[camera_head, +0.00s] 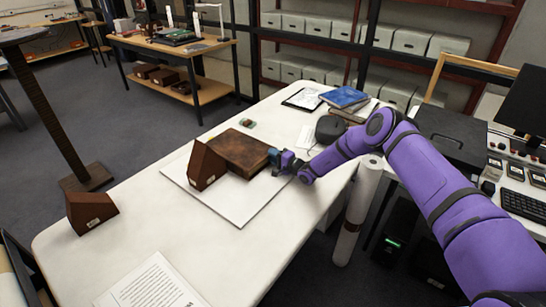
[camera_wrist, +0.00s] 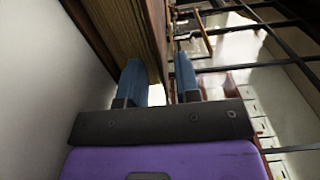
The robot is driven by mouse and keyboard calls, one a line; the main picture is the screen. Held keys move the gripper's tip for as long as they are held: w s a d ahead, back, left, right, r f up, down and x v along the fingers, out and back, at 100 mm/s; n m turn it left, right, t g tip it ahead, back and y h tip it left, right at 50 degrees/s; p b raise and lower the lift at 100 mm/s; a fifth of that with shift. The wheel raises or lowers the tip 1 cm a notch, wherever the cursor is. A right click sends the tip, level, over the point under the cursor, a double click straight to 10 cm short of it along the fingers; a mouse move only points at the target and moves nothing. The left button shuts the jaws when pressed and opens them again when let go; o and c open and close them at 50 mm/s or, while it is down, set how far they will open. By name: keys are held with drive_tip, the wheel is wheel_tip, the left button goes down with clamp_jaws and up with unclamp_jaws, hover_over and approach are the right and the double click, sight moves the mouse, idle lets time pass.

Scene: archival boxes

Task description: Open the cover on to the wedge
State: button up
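A brown leather-bound book (camera_head: 240,152) lies closed on a white board on the table. One brown wedge (camera_head: 206,166) stands against the book's left side, and a second wedge (camera_head: 90,210) stands further left on the table. My gripper (camera_head: 275,158) is at the book's right edge. In the wrist view, my blue fingers (camera_wrist: 160,80) are apart, one on each side of the line of the cover's edge (camera_wrist: 155,35). The page block (camera_wrist: 118,25) shows on the left finger's side. I cannot tell whether either finger touches the cover.
The white board (camera_head: 240,207) extends in front of the book. A printed sheet (camera_head: 152,285) lies at the table's front edge. Blue books (camera_head: 344,97), a clipboard (camera_head: 303,99) and a dark round object (camera_head: 330,128) are at the back. The table's left side is mostly clear.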

clamp_jaws()
